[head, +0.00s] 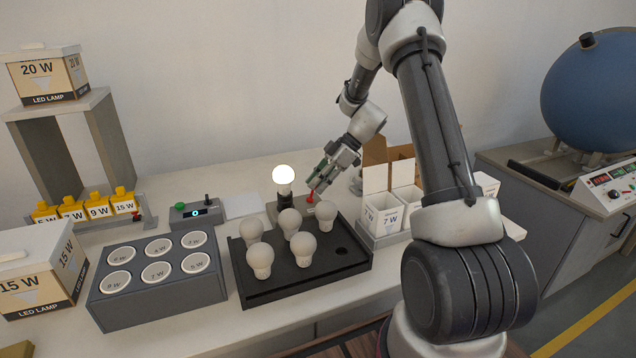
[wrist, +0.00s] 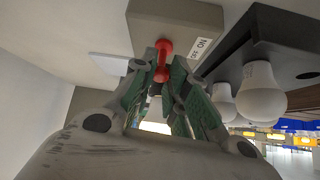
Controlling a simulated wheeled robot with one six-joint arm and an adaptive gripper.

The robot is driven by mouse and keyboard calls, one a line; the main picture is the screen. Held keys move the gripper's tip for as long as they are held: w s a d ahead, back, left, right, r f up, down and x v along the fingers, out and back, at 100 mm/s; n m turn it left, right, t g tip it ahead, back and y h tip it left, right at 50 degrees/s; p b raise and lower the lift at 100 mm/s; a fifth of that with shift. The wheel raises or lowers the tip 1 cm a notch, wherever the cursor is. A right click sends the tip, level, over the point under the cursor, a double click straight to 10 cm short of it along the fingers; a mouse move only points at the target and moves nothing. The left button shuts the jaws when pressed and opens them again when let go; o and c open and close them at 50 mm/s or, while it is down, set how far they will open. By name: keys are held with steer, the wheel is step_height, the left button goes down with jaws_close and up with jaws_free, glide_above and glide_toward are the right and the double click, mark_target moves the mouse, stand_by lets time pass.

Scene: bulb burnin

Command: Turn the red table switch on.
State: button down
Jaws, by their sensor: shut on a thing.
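The red table switch (wrist: 164,62) is a red lever on a grey-brown base (wrist: 178,22) with a small white label (wrist: 205,47), seen in the wrist view. My gripper (wrist: 162,58) is shut on the lever, with a green-padded finger on each side of it. In the head view my gripper (head: 318,188) reaches down to the red switch (head: 310,197), which the fingers partly cover. A bulb (head: 283,174) just left of it stands in a dark socket and glows bright white.
A black tray (head: 262,291) with several unlit bulbs stands in front of the switch. A grey block with round wells (head: 103,314) is left of it. White boxes (head: 376,180) stand close on the right. A small control box (head: 197,213) is at the left.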

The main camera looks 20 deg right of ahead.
steer(key=c, duration=1.4)
jaws_free()
steer(key=v, duration=0.7)
steer(key=shift+d+r, duration=0.1)
steer(key=shift+r, duration=0.15)
